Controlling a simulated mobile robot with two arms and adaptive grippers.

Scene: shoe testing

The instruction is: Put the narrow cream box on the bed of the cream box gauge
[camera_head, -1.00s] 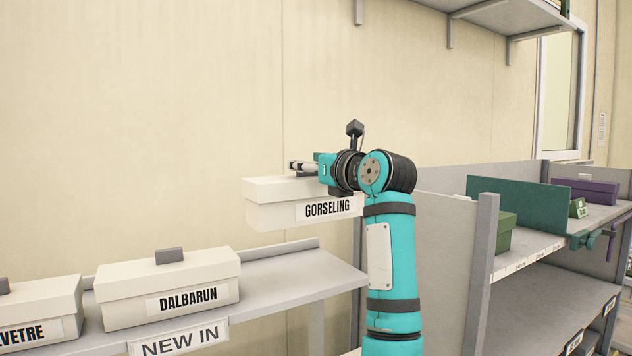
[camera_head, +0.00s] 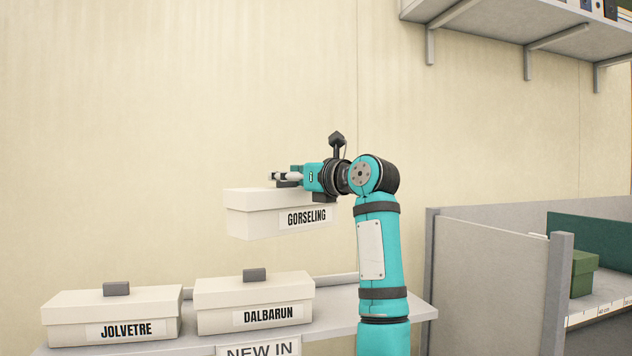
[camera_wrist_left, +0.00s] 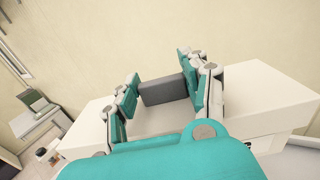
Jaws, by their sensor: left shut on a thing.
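A cream box labelled GORSELING (camera_head: 262,213) hangs in the air, level, above the shelf. My left gripper (camera_head: 285,178) is above its lid, shut on its grey handle. In the left wrist view the grey handle (camera_wrist_left: 163,90) sits between the teal fingers, with the cream lid (camera_wrist_left: 262,97) below. Two similar cream boxes, JOLVETRE (camera_head: 75,317) and DALBARUN (camera_head: 240,300), stand on the shelf beneath, each with a grey handle. I cannot tell which box is the narrow one. No cream gauge is recognisable. My right gripper is out of view.
The grey shelf (camera_head: 335,325) carries a NEW IN sign (camera_head: 258,350). At right stand a grey partition (camera_head: 490,265), a green box (camera_head: 583,273) and a dark green panel (camera_head: 595,240). A wall shelf (camera_head: 520,20) hangs at upper right. Open air surrounds the held box.

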